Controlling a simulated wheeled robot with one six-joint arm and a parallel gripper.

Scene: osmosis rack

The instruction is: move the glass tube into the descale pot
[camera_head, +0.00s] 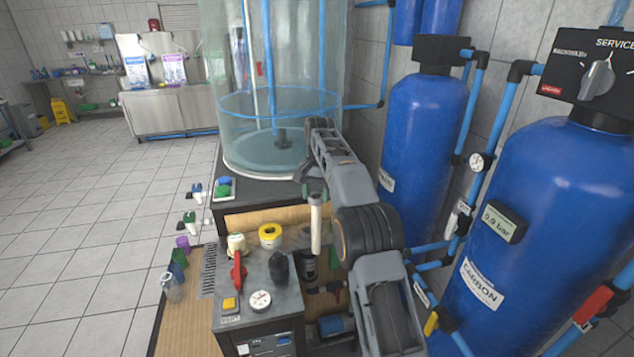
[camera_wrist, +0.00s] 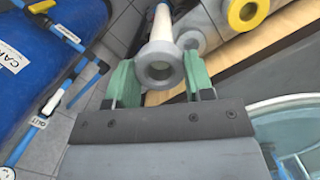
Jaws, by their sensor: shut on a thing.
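My gripper (camera_head: 315,190) is shut on the glass tube (camera_head: 316,228), which looks pale and opaque. The tube hangs upright below the fingers, in front of the bench. In the wrist view, the green fingers (camera_wrist: 159,78) stand on either side of the tube's grey ringed end (camera_wrist: 160,66). Its white body (camera_wrist: 162,24) runs away from the camera. A round grey metal piece (camera_wrist: 190,40) shows behind the tube and is partly hidden by it. I cannot tell for sure which vessel is the descale pot. I cannot see the tube touching anything below.
A yellow ringed piece (camera_head: 270,235), a cream-lidded container (camera_head: 236,244), a red-handled valve (camera_head: 238,272) and a gauge (camera_head: 260,300) crowd the bench. A large clear tank (camera_head: 270,110) stands behind. Blue tanks (camera_head: 425,130) and pipes close off the right.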

